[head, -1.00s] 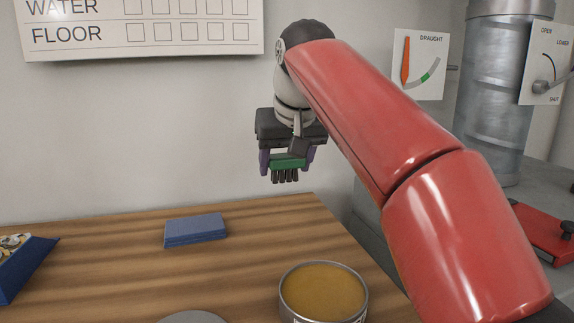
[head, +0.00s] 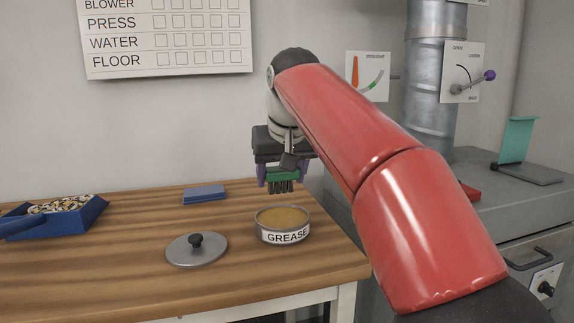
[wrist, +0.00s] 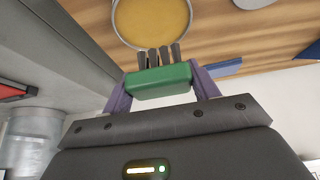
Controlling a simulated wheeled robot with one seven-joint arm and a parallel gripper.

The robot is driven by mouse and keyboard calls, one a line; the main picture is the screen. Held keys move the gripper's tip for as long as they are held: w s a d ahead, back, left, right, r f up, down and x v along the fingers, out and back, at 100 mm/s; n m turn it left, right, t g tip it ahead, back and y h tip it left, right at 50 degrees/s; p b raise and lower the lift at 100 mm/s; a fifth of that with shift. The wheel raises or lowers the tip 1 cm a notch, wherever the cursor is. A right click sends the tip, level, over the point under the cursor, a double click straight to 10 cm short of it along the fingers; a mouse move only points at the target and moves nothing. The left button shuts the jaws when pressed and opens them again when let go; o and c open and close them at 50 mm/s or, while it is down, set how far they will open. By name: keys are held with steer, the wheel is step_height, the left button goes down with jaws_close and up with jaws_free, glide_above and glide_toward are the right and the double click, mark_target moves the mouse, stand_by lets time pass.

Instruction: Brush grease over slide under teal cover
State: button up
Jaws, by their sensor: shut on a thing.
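My gripper (head: 281,176) is shut on a green brush (head: 282,173) with dark bristles pointing down. In the head view it hangs above the back of the wooden bench, near the grease tin (head: 283,226). The tin is open and full of brown grease; it also shows in the wrist view (wrist: 152,18), beyond the bristles. The bristles look apart from the grease. The teal cover (head: 517,139) stands upright from a dark slide plate (head: 527,174) on the grey unit at right. I cannot tell whether the bristles carry grease.
A grey lid with a black knob (head: 197,249) lies left of the tin. A blue block (head: 204,193) and a blue tray of small pieces (head: 62,212) sit on the bench.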

mark_target(283, 192)
step_height(283, 192, down, 4)
steer(key=shift+f+b, duration=0.1)
steer(key=shift+b, duration=0.75)
steer(key=shift+f+b, duration=0.45)
steer(key=shift+b, duration=0.15)
steer(key=shift+f+b, duration=0.4)
steer(key=shift+f, duration=0.15)
stand_by(0.5)
step_height(283, 192, up, 3)
steer(key=p, duration=0.3)
steer(key=shift+w+r+p, duration=0.1)
steer(key=shift+r+p, duration=0.35)
steer(key=shift+r, duration=1.55)
